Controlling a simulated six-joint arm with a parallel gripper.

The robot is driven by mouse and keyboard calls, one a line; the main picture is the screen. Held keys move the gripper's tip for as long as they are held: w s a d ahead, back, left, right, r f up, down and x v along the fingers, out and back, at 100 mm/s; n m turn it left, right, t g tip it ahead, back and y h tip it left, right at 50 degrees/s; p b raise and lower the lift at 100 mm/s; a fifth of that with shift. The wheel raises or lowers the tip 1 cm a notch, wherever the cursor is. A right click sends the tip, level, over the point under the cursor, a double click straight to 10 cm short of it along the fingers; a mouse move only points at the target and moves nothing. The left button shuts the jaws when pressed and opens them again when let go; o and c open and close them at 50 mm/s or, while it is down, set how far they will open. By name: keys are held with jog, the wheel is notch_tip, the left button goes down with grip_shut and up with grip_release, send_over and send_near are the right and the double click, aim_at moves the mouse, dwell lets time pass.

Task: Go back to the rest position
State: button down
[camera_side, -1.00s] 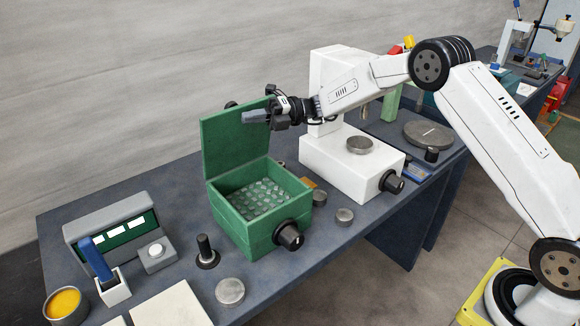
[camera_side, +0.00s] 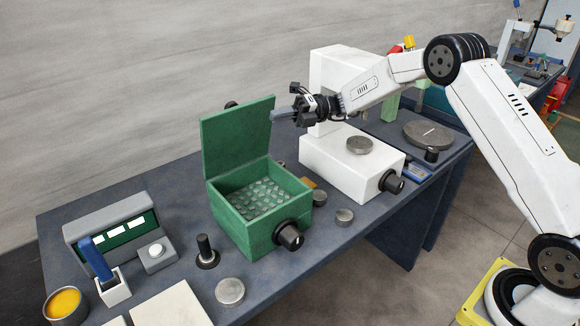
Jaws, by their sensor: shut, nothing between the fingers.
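My gripper (camera_side: 283,114) is in the air at the upper middle of the side view, at the end of my arm coming from the right. Its fingers are shut with nothing visible between them, and they point left. It is above and to the right of the green box, near the right edge of the raised lid (camera_side: 237,140) in the picture. Behind it stands the white machine (camera_side: 330,160), partly hidden by my wrist.
The open green box (camera_side: 248,235) holds small clear pieces and has a black knob (camera_side: 288,236). Metal discs (camera_side: 344,217) lie on the dark bench (camera_side: 330,262). A grey panel (camera_side: 115,235), a blue-handled tool (camera_side: 97,260) and a yellow-filled cup (camera_side: 65,304) are at the left.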

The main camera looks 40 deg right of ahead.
jog(key=s+a+f+n+g+h, duration=0.1)
jog(key=s+f+n+g+h, duration=0.1)
jog(key=s+f+n+h, duration=0.4)
jog(key=s+a+f+n+g+h, duration=0.15)
jog(key=s+n+h, duration=0.25)
jog(key=s+n, duration=0.4)
jog(key=s+d+f+n+t+h, duration=0.1)
jog(key=s+d+n+h, duration=0.2)
jog(key=s+n, duration=0.4)
jog(key=s+d+f+n+t+h, duration=0.1)
jog(key=s+n+h, duration=0.4)
jog(key=n, duration=0.8)
jog(key=s+d+f, duration=0.1)
jog(key=s+d, duration=0.1)
jog(key=s, duration=0.1)
jog(key=shift+s+d+n, duration=0.2)
jog(key=shift+d+n, duration=0.1)
jog(key=shift+d, duration=0.1)
